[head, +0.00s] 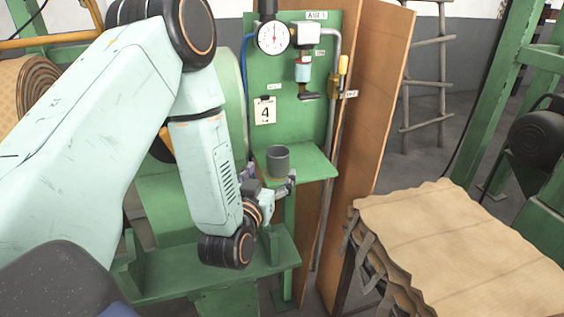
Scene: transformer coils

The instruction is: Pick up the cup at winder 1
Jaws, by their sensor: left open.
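A grey cup (278,161) stands upright on a small green shelf (318,168) fixed to the green panel. My left arm reaches in from the left, and my left gripper (270,183) is at the shelf's front edge, just in front of and slightly below the cup. Its fingers are apart, one toward the cup's left and one toward its lower right. I cannot tell whether they touch the cup. The gripper hides part of the shelf's front left. My right gripper is not in view.
The panel behind the cup carries a round gauge (273,37), a small filter unit (304,70) and a tag marked 4 (265,111). Tall brown boards (366,110) stand close at the shelf's right. A paper-covered stack (460,250) is at lower right. A ladder (425,75) stands behind.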

